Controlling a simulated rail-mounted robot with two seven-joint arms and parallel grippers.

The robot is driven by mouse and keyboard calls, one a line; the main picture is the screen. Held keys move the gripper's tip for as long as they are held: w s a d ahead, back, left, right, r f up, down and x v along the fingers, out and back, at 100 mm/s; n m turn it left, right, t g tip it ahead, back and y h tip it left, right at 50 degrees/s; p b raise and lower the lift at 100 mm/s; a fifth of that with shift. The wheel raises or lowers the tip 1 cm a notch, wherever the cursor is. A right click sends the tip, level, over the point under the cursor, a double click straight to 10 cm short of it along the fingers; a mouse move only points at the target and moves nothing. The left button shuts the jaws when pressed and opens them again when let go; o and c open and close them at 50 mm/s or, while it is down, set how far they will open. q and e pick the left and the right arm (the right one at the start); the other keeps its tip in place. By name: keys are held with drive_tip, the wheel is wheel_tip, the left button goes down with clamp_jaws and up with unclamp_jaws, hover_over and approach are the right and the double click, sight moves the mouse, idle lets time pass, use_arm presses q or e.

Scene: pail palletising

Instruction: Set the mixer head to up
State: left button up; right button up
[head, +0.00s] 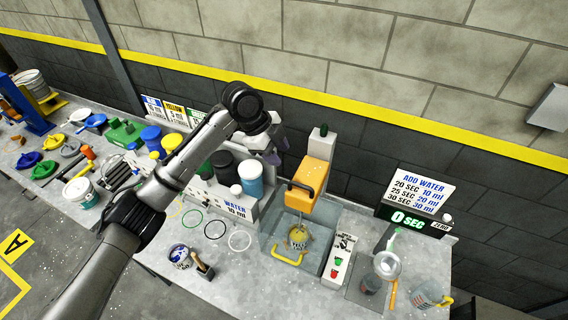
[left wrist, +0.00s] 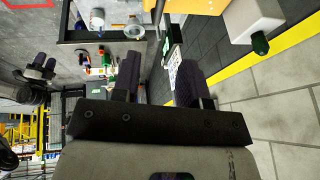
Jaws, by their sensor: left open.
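A green knob (left wrist: 260,43) tops the post. A switch panel (head: 339,261) stands right of the bay. Black and blue-white containers (head: 250,178) stand close left, under my arm. A timer display (head: 412,219) is at the right.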

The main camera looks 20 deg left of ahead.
use_arm(q)
drive_tip(key=shift+s+a+r, duration=0.1)
drive_tip(key=shift+a+r, duration=0.15)
drive_tip(key=shift+r, duration=0.4)
